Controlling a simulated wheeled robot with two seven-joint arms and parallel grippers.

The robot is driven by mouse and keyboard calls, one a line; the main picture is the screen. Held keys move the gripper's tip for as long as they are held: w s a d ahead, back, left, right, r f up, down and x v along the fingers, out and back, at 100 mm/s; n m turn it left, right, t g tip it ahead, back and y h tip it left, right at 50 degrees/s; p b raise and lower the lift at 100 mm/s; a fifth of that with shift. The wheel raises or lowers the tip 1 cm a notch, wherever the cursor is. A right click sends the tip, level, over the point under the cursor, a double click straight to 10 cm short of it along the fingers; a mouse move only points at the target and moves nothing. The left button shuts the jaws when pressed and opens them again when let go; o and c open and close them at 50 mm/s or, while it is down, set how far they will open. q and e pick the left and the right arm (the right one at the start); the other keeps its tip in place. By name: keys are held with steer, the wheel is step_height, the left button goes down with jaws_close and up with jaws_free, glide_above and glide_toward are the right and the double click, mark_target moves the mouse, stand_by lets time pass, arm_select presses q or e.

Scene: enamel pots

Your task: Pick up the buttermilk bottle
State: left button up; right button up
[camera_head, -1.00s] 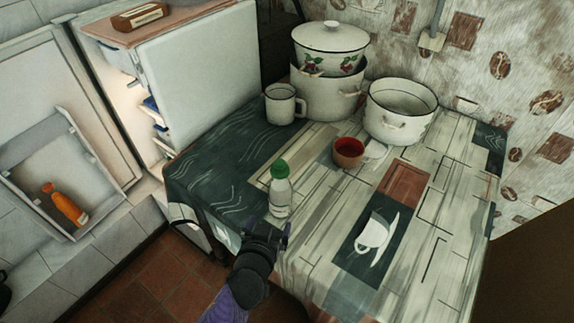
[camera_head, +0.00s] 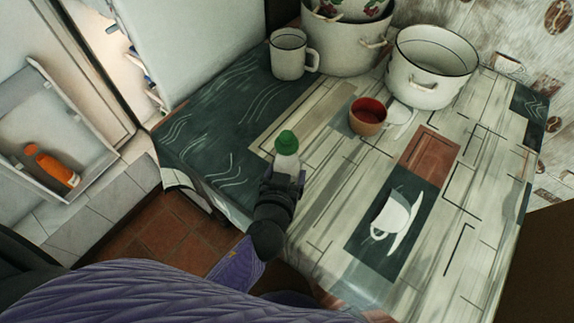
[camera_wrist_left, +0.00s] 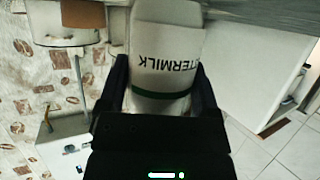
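The buttermilk bottle (camera_head: 287,158) is white with a green cap and stands upright near the front edge of the table. My left gripper (camera_head: 284,182) is at its lower body, hiding that part in the head view. In the left wrist view the bottle (camera_wrist_left: 164,58), with its "BUTTERMILK" label partly cut off, lies between the two fingers of the left gripper (camera_wrist_left: 162,92). One finger is on each side, close to the bottle. I cannot tell if both press on it. My right gripper is not in view.
A red-brown cup (camera_head: 368,117), a white mug (camera_head: 289,54), a white pot (camera_head: 431,68) and another enamel pot (camera_head: 342,45) stand further back on the table (camera_head: 330,215). An orange bottle (camera_head: 52,166) lies in the fridge door shelf at left. The table's right part is clear.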

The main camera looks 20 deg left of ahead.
arm_select(q)
jaws_close()
